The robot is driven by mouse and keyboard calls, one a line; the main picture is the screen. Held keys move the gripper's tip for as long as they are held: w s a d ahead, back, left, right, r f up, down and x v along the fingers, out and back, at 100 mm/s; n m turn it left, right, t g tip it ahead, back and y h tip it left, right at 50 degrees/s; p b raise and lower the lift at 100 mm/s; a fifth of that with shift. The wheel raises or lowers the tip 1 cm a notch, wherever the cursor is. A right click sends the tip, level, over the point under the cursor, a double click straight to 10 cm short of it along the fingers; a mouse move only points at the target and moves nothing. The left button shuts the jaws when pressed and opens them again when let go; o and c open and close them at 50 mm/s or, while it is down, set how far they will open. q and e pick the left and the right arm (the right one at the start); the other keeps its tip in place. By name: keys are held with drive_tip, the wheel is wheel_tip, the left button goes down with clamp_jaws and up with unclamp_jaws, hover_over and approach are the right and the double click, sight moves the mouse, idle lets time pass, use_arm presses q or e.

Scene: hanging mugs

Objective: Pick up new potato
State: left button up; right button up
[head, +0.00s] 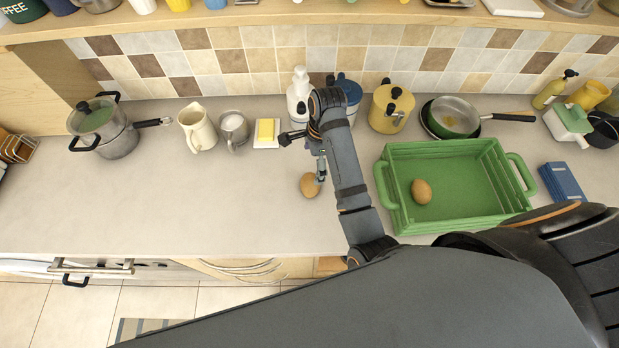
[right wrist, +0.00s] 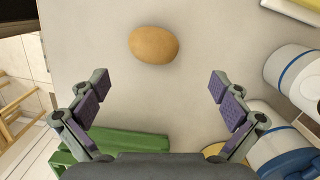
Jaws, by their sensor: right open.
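A brown potato (head: 309,186) lies on the bare countertop, left of the green crate. It also shows in the right wrist view (right wrist: 153,45), top centre, ahead of my fingertips. A second potato (head: 421,191) lies inside the green crate (head: 397,217). My right gripper (head: 321,170) is just above and beside the countertop potato. In the right wrist view, its two fingers (right wrist: 160,93) are spread wide with nothing between them. My left gripper is not in view.
Left along the wall stand a pot (head: 102,128), a cream jug (head: 197,128), a metal mug (head: 234,130) and a butter dish (head: 266,133). Canisters (head: 299,95) stand behind my right gripper. A pan (head: 454,117) sits behind the crate. The left front countertop is clear.

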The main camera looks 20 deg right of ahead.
sight(311, 182)
drive_tip(key=f, duration=0.2)
drive_tip(key=s+f, duration=0.1)
drive_tip(key=shift+a+f+p, duration=0.25)
drive_tip(key=shift+f+p, duration=0.05)
drive_tip(key=shift+p, duration=0.05)
drive_tip(key=shift+w+f, duration=0.35)
drive_tip(key=shift+f, duration=0.05)
drive_tip(key=shift+s+a+f+p, duration=0.1)
drive_tip(key=shift+s+f+p, duration=0.1)
drive_tip(key=shift+f+p, duration=0.35)
drive_tip(key=shift+s+a+f+p, duration=0.1)
drive_tip(key=shift+s+f+p, duration=0.05)
drive_tip(key=shift+f+p, duration=0.4)
wheel_tip(311, 182, down, 2)
drive_tip(key=shift+s+f, duration=0.1)
drive_tip(key=shift+s, duration=0.05)
drive_tip(key=shift+w+a+f, duration=0.1)
drive_tip(key=shift+w+f, duration=0.1)
drive_tip(key=shift+f, duration=0.05)
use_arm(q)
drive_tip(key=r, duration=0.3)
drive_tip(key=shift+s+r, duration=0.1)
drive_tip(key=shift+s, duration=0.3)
use_arm(e)
drive_tip(key=c, duration=1.2)
